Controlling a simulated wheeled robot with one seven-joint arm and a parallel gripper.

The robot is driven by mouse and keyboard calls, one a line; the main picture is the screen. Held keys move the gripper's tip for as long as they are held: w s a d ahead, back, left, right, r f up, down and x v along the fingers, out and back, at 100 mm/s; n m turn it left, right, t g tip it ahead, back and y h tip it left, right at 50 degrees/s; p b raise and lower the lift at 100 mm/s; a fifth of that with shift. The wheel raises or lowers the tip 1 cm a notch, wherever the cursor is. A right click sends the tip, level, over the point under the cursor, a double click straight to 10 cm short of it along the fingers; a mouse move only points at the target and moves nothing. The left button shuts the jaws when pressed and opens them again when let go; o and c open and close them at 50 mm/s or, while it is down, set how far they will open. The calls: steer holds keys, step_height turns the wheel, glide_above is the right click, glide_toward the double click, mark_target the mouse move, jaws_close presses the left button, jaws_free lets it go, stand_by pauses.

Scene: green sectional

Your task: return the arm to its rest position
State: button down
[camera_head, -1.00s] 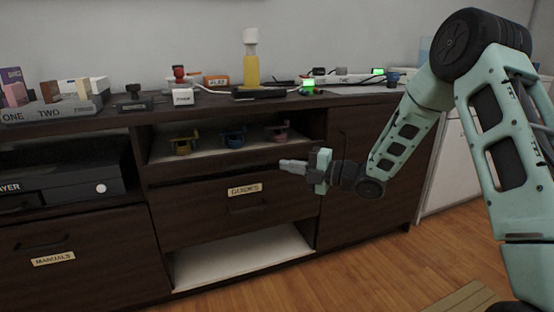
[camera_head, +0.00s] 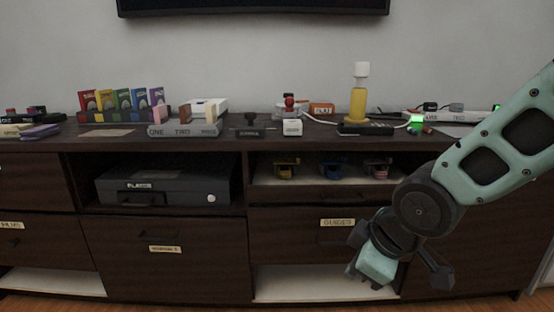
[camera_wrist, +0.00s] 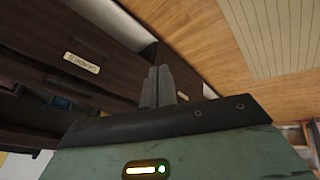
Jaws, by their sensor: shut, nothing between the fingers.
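My arm is mint green with dark joints and comes in from the right in the head view. My gripper (camera_head: 366,280) hangs low in front of the cabinet, below the drawer labelled GUIDES (camera_head: 337,223), and its fingers are largely hidden in that view. In the wrist view, the two grey fingers of my gripper (camera_wrist: 159,86) are together with nothing between them. The gripper looks apart from the cabinet front.
The dark cabinet (camera_head: 200,260) spans the view, with a bottle (camera_head: 358,100), a grey labelled bar (camera_head: 184,130) and other small items on top. A black player (camera_head: 165,187) and small coloured items (camera_head: 333,169) sit on shelves. Wooden floor (camera_wrist: 190,28) is clear beside a pale mat (camera_wrist: 275,35).

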steer(key=s+r+m+g+h+p, duration=0.25)
steer(key=s+m+g, duration=0.25)
steer(key=s, duration=1.4)
step_height(320, 180, up, 38)
steer(key=w+p, duration=0.1)
steer(key=p, duration=3.6)
steer(key=shift+d, duration=0.2)
steer(key=shift+w+y, duration=0.1)
steer(key=shift+y, duration=0.15)
